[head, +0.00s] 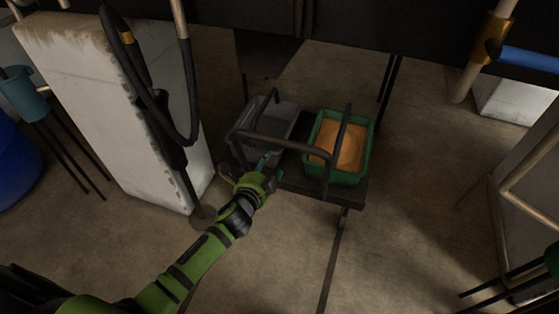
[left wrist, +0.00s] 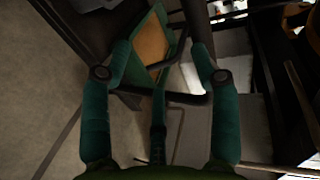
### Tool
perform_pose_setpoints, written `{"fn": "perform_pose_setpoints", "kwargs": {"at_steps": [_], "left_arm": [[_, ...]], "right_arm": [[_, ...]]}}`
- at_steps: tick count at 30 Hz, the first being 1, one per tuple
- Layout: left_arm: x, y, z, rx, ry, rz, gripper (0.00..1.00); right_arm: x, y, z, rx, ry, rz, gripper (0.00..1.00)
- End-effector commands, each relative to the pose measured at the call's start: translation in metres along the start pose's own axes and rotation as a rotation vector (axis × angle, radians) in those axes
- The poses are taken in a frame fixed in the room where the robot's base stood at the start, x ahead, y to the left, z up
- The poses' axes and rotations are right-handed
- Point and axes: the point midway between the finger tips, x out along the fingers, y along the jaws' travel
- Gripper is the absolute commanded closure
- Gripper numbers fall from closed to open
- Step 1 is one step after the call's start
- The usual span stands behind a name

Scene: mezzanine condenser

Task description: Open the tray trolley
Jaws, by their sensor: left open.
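The tray trolley (head: 302,186) is a low dark cart with bent tube rails (head: 268,139), in the middle of the head view. A grey tray (head: 285,112) sits on its left side and a green tray (head: 317,131) with an orange inside on its right. My left gripper (head: 268,163) is open at the trolley's near left side, by the rail. In the left wrist view, dark tube rail (left wrist: 190,98) shows between and beyond the open fingers (left wrist: 160,48); I cannot tell whether they touch it. The green tray shows beyond them.
A pale block (head: 100,90) with hanging black hoses stands left of the trolley. A blue drum (head: 15,165) is at the far left edge. A dark beam crosses the top. The concrete floor (head: 410,240) right of and in front of the trolley is mostly clear.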

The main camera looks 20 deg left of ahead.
Motion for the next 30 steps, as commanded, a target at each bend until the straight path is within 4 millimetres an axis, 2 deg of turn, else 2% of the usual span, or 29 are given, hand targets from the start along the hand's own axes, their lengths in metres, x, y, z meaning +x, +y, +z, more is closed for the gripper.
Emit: {"fn": "perform_pose_setpoints", "kwargs": {"at_steps": [1,3,6,18,23,30], "left_arm": [[0.003,-0.009,-0.003,0.037,0.007,-0.041,0.39],[0.003,-0.024,-0.007,0.072,0.010,-0.076,0.39],[0.009,-0.034,-0.009,0.089,0.011,-0.096,0.39],[0.064,-0.039,-0.010,0.086,0.012,-0.096,0.39],[0.071,-0.040,-0.010,0.086,0.012,-0.094,0.39],[0.072,-0.040,-0.010,0.085,0.012,-0.093,0.39]], "right_arm": [[0.009,0.000,-0.001,0.000,0.006,0.000,0.60],[0.009,0.000,-0.005,0.001,0.010,0.001,0.60],[0.007,0.000,-0.008,0.002,0.009,0.001,0.60],[-0.003,-0.003,-0.003,0.011,-0.047,-0.004,0.60],[-0.006,-0.004,-0.002,0.013,-0.058,-0.005,0.60],[-0.007,-0.004,-0.002,0.013,-0.059,-0.005,0.60]]}}
